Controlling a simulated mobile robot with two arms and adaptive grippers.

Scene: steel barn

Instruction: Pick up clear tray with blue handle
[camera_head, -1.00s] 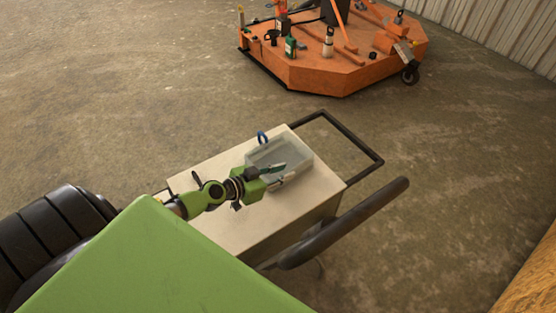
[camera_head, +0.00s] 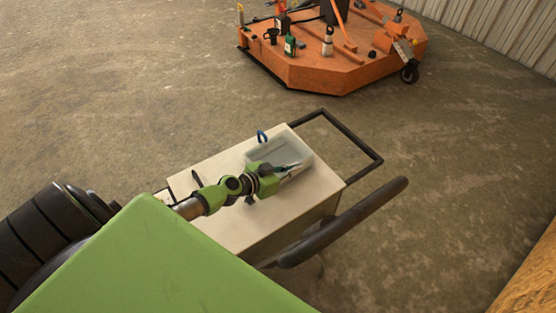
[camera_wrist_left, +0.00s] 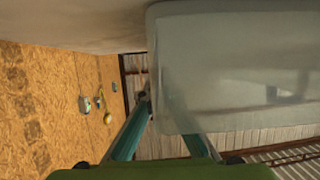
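The clear tray (camera_head: 292,142) sits on the pale top of a cart. Its blue handle (camera_head: 262,136) stands up at its far left corner. In the left wrist view the translucent tray (camera_wrist_left: 235,60) fills the upper right. My left gripper (camera_head: 294,169) is at the tray's near side. In the left wrist view its two fingers (camera_wrist_left: 154,90) converge at the tray's left edge, one outside and one seen faintly against or through the tray. I cannot tell whether they press on the wall. My right gripper is out of view.
The cart top (camera_head: 222,215) is bare on its near side. A black cart handle (camera_head: 352,138) extends beyond the tray. An orange machine deck (camera_head: 325,75) with bottles and tools stands farther back on the concrete floor. Open floor lies between.

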